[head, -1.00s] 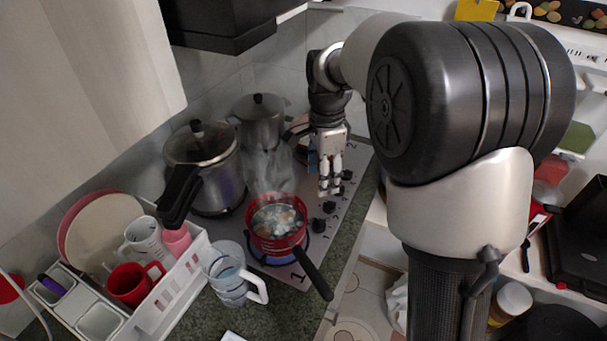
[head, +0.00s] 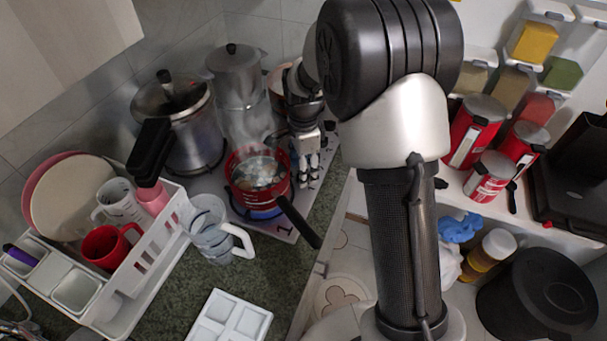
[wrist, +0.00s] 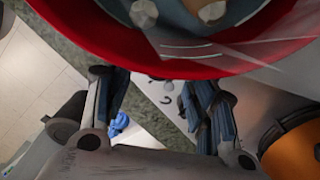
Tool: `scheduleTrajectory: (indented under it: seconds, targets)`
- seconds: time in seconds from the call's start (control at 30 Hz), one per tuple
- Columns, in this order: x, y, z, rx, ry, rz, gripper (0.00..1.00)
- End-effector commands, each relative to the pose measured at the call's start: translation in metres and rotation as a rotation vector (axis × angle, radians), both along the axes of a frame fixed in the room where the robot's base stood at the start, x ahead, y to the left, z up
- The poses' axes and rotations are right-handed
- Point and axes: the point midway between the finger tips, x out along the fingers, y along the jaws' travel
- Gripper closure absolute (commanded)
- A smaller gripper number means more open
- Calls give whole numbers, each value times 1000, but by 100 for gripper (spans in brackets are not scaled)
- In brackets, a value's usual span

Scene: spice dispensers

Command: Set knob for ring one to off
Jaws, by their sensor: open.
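A red pot (head: 237,164) of steaming food stands on the front ring of the stove, with a blue flame (head: 262,213) under it and the printed number 1 (head: 285,229) in front. My gripper (head: 308,178) is open and empty, low over the stove's right edge, just right of the pot. In the wrist view my gripper (wrist: 160,100) has its fingers spread, with part of the stove panel (wrist: 148,92) and its markings between them. The pot's red rim (wrist: 150,45) is very close above them there. The knob for ring one cannot be made out clearly; my gripper covers much of the knob row.
A pressure cooker (head: 190,130) and a tall steel pot (head: 238,80) stand behind. A glass jug (head: 208,228), a white dish rack (head: 140,270) and a white tray (head: 232,318) are on the counter.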

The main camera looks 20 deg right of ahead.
Motion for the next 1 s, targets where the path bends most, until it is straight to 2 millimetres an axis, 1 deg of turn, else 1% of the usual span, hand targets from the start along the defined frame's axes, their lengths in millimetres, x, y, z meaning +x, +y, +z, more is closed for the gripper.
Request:
scheduleTrajectory:
  seconds: [0.03,0.13,0.47,1.0]
  targets:
    - [0,0,-8,0,2,0,48]
    - [0,0,-14,0,1,0,48]
    - [0,0,-16,0,0,0,48]
    - [0,0,-16,0,0,0,84]
